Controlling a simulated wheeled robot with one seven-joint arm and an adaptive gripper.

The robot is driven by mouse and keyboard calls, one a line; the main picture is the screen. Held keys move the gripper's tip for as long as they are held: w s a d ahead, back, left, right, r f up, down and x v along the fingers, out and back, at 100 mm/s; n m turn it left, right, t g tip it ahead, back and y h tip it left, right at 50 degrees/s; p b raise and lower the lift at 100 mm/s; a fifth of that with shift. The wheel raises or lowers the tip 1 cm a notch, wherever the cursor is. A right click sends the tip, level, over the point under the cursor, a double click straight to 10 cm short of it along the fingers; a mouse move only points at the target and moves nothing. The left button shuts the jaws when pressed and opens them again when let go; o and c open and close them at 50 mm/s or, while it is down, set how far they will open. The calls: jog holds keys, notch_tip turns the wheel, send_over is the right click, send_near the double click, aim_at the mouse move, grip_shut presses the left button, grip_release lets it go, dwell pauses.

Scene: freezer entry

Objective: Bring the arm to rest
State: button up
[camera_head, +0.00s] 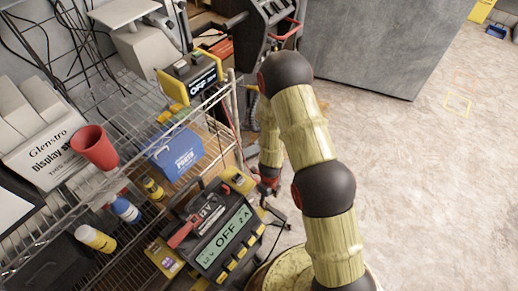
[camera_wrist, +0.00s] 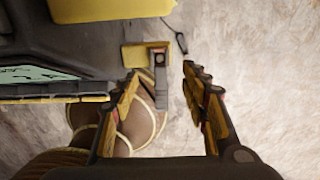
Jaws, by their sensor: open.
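My arm rises from my base at the bottom middle of the head view and bends back down at a dark upper joint. My gripper (camera_head: 268,186) hangs low beside the right side of a dark battery charger (camera_head: 226,232) with an "OFF 2 A" screen. In the wrist view my gripper (camera_wrist: 171,82) is open, with its two fingers spread apart and nothing held between them. The charger (camera_wrist: 45,60) fills the upper left of that view, close to the left finger. I cannot tell whether they touch.
A wire shelf (camera_head: 128,82) on the left holds a red cup (camera_head: 95,147), a blue box (camera_head: 176,153), bottles and a yellow-black device (camera_head: 190,80). A grey block (camera_head: 385,40) stands at the back. The floor (camera_head: 430,190) on the right is clear.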

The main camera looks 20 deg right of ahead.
jog(key=s+a+r+n+g+y, duration=0.1)
jog(key=s+a+r+n+g, duration=0.15)
jog(key=s+n, duration=0.5)
notch_tip(320, 180, up, 7)
jog(key=a+n, duration=0.2)
jog(key=n, duration=0.6)
jog(key=s+d+r+n+t, duration=0.2)
jog(key=r+n, duration=0.2)
jog(key=r, duration=1)
jog(key=s+d+r+n+t, duration=0.2)
jog(key=s+r+n+t, duration=0.1)
jog(key=r, duration=1.2)
jog(key=s+d+r+n+t+h, duration=0.1)
jog(key=r+n, duration=0.5)
jog(key=r, duration=0.9)
jog(key=shift+s+d+t, duration=0.9)
jog(key=shift+s+t, duration=0.15)
